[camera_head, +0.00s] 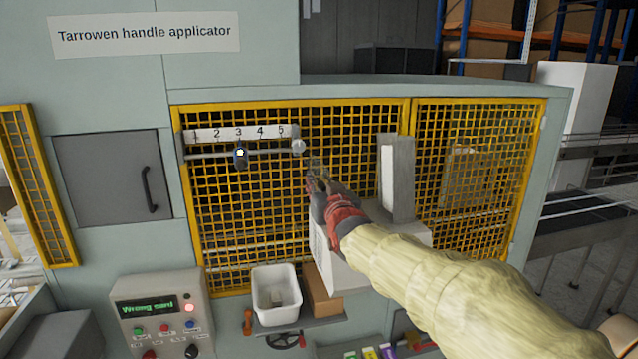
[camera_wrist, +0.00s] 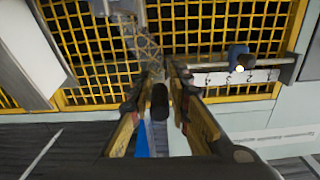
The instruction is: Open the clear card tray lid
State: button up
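My gripper (camera_head: 316,178) is in front of the yellow mesh guard, up and to the left of a pale box (camera_head: 345,268) with an upright grey-white panel (camera_head: 397,180). This may be the card tray, but I cannot tell. I cannot make out a clear lid for certain in either view. In the wrist view my gripper (camera_wrist: 166,72) has its two fingers a little apart, with mesh showing between the tips. A dark rounded piece shows between the fingers; I cannot tell what it is. A greyish see-through strip (camera_wrist: 143,42) shows beyond the tips, and I cannot tell whether they touch it.
A numbered scale (camera_head: 237,132) with a dark blue slider (camera_head: 241,157) near 3 runs along the mesh (camera_head: 260,210). A white bin (camera_head: 277,296) and a brown carton (camera_head: 323,292) stand on a shelf below. A control box (camera_head: 160,310) shows a green message and a lit red lamp.

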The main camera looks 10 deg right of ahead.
grip_shut()
